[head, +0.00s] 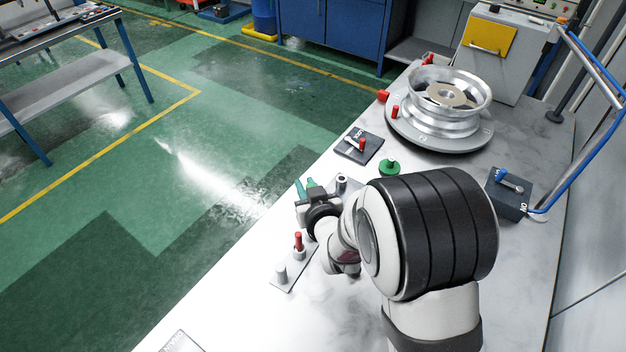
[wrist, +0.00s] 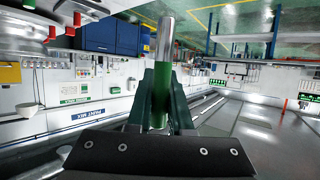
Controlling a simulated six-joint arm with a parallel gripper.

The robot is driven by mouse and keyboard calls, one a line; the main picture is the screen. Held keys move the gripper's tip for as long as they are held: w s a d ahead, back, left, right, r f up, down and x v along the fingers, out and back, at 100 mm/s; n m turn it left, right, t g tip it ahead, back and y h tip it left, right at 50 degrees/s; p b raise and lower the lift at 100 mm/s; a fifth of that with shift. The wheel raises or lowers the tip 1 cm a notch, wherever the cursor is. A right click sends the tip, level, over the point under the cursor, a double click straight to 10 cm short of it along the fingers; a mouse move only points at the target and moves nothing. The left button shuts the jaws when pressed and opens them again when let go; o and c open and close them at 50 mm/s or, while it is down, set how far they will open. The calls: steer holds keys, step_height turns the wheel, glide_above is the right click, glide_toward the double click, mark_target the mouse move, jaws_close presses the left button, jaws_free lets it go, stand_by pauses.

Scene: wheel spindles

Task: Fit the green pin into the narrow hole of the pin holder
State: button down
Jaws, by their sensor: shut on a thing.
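My gripper (head: 306,187) is over the far part of the pin holder, its green fingers pointing away from the arm. In the wrist view my gripper (wrist: 160,100) is shut on the green pin (wrist: 160,85); its bare metal shaft sticks out beyond the fingertips. In the head view I cannot tell the pin from the green fingers. The pin holder (head: 286,284) is a pale plate with several upright grey sockets at the table's left edge. A red pin (head: 298,239) stands in one socket; the near socket (head: 281,272) looks empty. My arm hides part of the holder.
A silver wheel (head: 447,100) sits on a round base at the back. A dark block with a red lever (head: 359,146), a green knob (head: 389,167) and a dark box with a blue-tipped lever (head: 510,190) stand on the table. The near left tabletop is mostly clear.

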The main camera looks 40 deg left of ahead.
steer(key=shift+f, duration=2.9)
steer(key=shift+f, duration=2.25)
steer(key=c, duration=0.7)
jaws_free()
steer(key=shift+c, duration=0.2)
steer(key=v, duration=1.2)
steer(key=shift+f, duration=0.1)
